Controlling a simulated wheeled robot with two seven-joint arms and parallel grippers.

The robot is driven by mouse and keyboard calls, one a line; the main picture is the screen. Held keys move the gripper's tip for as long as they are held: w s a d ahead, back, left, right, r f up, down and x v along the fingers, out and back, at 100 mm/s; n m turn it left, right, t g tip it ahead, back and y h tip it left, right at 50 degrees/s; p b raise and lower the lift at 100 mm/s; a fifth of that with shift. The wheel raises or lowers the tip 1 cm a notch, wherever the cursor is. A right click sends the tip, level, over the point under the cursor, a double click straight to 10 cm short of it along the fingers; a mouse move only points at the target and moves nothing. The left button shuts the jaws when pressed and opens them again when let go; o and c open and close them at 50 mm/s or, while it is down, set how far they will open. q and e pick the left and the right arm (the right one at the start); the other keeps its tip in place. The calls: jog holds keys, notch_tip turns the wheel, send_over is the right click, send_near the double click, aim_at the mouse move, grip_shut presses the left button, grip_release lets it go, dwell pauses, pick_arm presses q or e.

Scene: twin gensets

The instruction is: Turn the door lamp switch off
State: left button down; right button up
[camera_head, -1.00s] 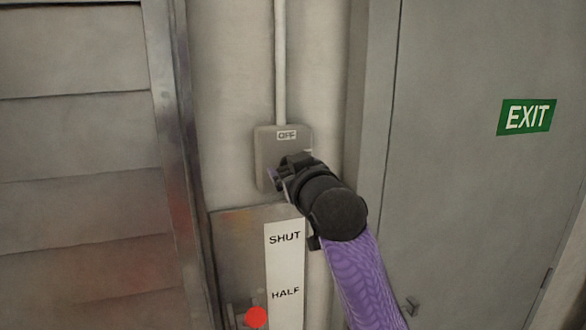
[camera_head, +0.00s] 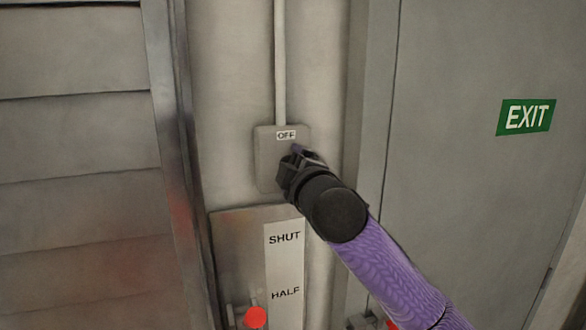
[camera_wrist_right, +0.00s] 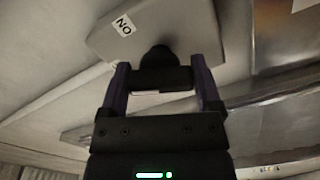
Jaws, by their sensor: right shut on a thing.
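The grey door lamp switch box (camera_head: 267,160) is on the wall below a vertical conduit, with an "OFF" label (camera_head: 286,135) at its top. My right gripper (camera_head: 300,155) is at the front of the box and hides its lower right part. In the right wrist view the box (camera_wrist_right: 175,25) shows an "ON" label (camera_wrist_right: 123,25). There the purple fingers of my right gripper (camera_wrist_right: 162,80) are shut on the dark switch handle (camera_wrist_right: 158,58), one on each side. The handle's exact angle is hard to tell. My left gripper is not in view.
A metal plate with a "SHUT"/"HALF" strip (camera_head: 284,265) and a red knob (camera_head: 255,317) is below the box. A grey door with a green EXIT sign (camera_head: 526,117) is at the right. A slatted panel (camera_head: 75,140) is at the left.

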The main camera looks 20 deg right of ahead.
jog(key=shift+n, duration=2.2)
jog(key=o, duration=1)
jog(key=shift+o, duration=0.2)
jog(key=shift+s, duration=0.1)
jog(key=shift+s+f+b, duration=0.1)
jog(key=shift+s+b, duration=0.2)
jog(key=shift+s, duration=0.05)
jog(key=s+b, duration=0.3)
jog(key=s, duration=0.6)
jog(key=shift+d, duration=0.15)
